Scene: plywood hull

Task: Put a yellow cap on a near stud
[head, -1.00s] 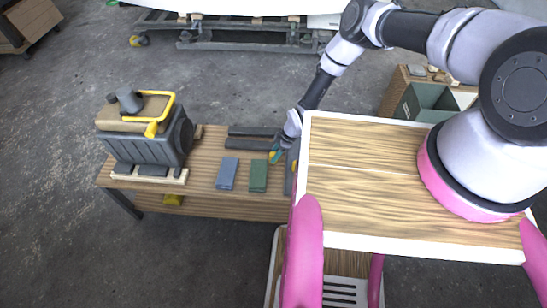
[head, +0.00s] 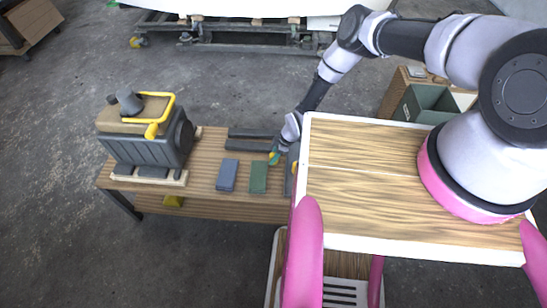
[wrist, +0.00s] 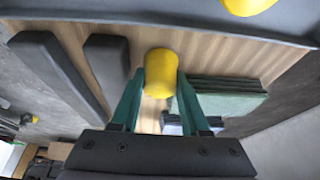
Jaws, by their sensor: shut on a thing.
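My gripper (head: 275,157) is over the wooden bench, just beyond the green block. In the wrist view its teal fingers (wrist: 161,84) are shut on a yellow cap (wrist: 161,66). The bench top (wrist: 207,50) shows behind the cap. A second yellow piece (wrist: 247,5) sits at the top edge of the wrist view, in or beyond a grey tray. I cannot make out any near stud in either view.
A green block (head: 258,176) and a blue-grey block (head: 228,174) lie on the bench (head: 203,180). Dark bars (head: 252,133) lie behind them. A grey engine-like unit (head: 145,150) with a yellow handle stands at the left. A grey tray (wrist: 180,29) borders the bench.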

